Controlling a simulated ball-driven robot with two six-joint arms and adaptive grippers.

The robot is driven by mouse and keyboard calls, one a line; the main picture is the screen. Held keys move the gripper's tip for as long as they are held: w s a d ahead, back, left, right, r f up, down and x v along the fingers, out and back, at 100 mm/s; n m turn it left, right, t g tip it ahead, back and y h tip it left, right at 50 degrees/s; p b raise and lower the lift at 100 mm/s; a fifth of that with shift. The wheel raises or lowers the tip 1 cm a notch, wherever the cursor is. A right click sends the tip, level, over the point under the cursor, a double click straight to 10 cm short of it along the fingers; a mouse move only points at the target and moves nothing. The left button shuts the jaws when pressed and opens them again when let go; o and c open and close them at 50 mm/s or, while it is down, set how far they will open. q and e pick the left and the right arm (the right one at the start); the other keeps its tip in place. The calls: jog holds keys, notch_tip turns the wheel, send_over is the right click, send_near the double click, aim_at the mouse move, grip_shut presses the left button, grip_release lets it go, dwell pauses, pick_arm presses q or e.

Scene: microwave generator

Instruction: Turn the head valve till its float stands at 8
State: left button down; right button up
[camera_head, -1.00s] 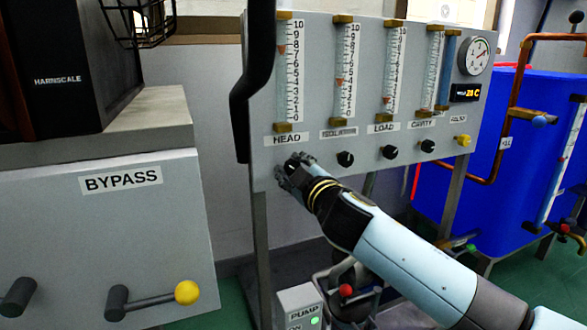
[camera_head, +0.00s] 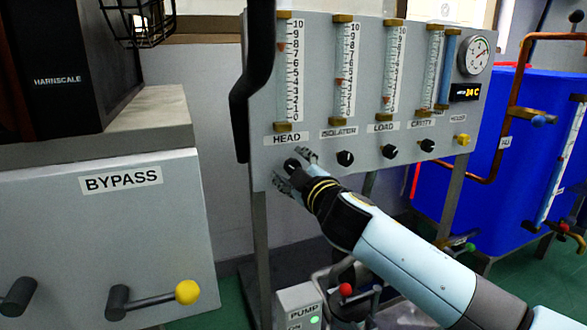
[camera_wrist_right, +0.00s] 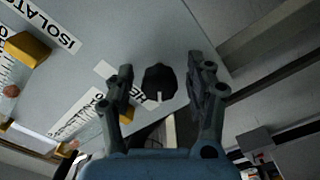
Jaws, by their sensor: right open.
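The head valve (camera_head: 291,165) is a black knob under the HEAD label (camera_head: 287,139) on the grey panel. It also shows in the right wrist view (camera_wrist_right: 159,80), with a pale mark on its edge. Above it stands the HEAD gauge tube (camera_head: 290,80); its small orange float (camera_head: 282,47) is close to the 8 mark. My right gripper (camera_head: 293,168) is open at the knob. In the right wrist view its fingers (camera_wrist_right: 160,88) stand on both sides of the knob, with gaps between. My left gripper is not in view.
The isolator (camera_head: 345,158), load (camera_head: 389,151) and cavity (camera_head: 427,145) knobs sit in a row to the right. A round dial (camera_head: 474,56) and a lit temperature display (camera_head: 465,93) are at the panel's right. The bypass cabinet (camera_head: 120,225) stands at left.

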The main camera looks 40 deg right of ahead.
jog(key=v, duration=1.2)
jog(key=shift+f, duration=0.1)
